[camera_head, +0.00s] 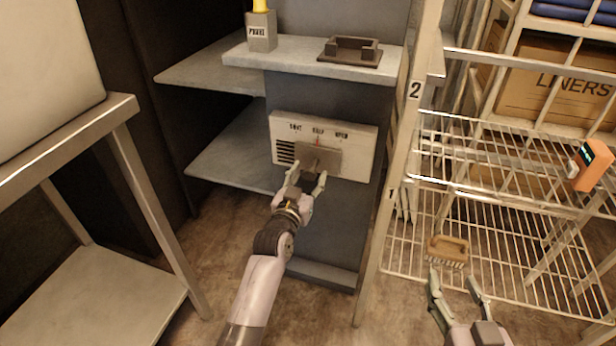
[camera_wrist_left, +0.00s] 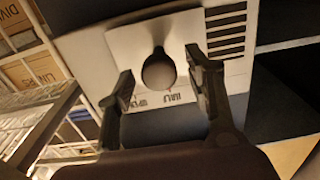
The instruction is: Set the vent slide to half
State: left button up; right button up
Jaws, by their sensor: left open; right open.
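The white vent panel (camera_head: 357,150) on the grey unit is labelled SHUT, HALF and OPEN from left to right. Its grey slide plate (camera_head: 329,158) sits roughly below HALF, with a red mark at its top. Dark slots show to its left. In the left wrist view the panel appears upside down, and a dark round knob (camera_wrist_left: 158,72) stands out from the slide plate (camera_wrist_left: 120,40). My left gripper (camera_head: 308,173) is open in front of the slide, its fingers on either side of the knob with visible gaps. My right gripper (camera_head: 456,278) is open and empty, low at the right.
A brush (camera_head: 447,250) lies on the wire rack near my right gripper. An orange device (camera_head: 592,165) is at the rack's right. A shelf (camera_head: 290,52) above the vent holds a grey holder (camera_head: 261,32) and a dark tray (camera_head: 350,52). A rack post (camera_head: 400,140) stands right of the vent.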

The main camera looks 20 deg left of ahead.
pick_arm(q)
jog(key=s, duration=1.2)
jog(key=shift+a, duration=0.2)
